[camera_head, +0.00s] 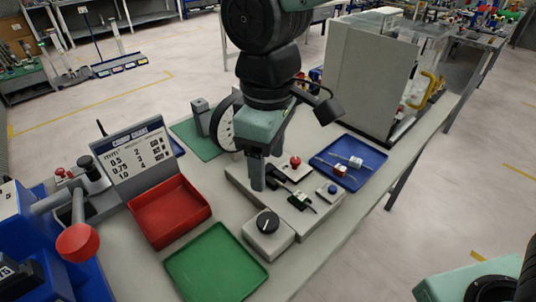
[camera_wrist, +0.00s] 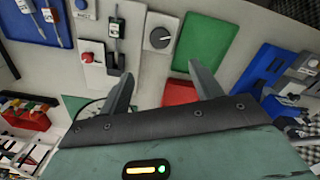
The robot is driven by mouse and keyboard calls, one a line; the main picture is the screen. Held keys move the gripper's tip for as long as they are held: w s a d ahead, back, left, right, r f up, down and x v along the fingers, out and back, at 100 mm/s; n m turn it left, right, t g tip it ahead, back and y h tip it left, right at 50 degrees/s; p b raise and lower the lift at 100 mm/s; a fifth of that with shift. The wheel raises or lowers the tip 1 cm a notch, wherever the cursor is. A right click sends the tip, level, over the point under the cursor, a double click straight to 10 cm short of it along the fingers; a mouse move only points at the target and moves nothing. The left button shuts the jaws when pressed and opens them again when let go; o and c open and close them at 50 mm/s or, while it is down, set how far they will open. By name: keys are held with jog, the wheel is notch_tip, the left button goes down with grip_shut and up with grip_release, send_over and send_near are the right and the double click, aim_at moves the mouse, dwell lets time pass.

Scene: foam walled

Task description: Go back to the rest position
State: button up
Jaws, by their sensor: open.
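My gripper (camera_head: 264,172) hangs over the workbench in the head view, above the left part of a light grey fixture board (camera_head: 315,215). In the wrist view its two fingers (camera_wrist: 163,88) stand well apart, with nothing visible between them. The fingertips appear to be above the board; the exact gap to it cannot be told. The forearm and wrist hide part of the bench behind them.
The board carries a red button (camera_head: 295,161) and a blue one (camera_head: 332,189). Nearby are a black-knobbed box (camera_head: 283,242), a red tray (camera_head: 170,212), a green tray (camera_head: 215,270), a blue tray (camera_head: 371,158), a round dial (camera_head: 222,125) and a tall grey panel (camera_head: 368,80).

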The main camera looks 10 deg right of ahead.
dwell(0.5)
jog(key=s+d+f+m, duration=0.3)
jog(key=s+d, duration=0.5)
jog(key=s, duration=0.3)
jog(key=shift+d+m+y, duration=0.25)
jog(key=shift+m+y, duration=0.05)
jog(key=shift+m, duration=0.3)
dwell(1.8)
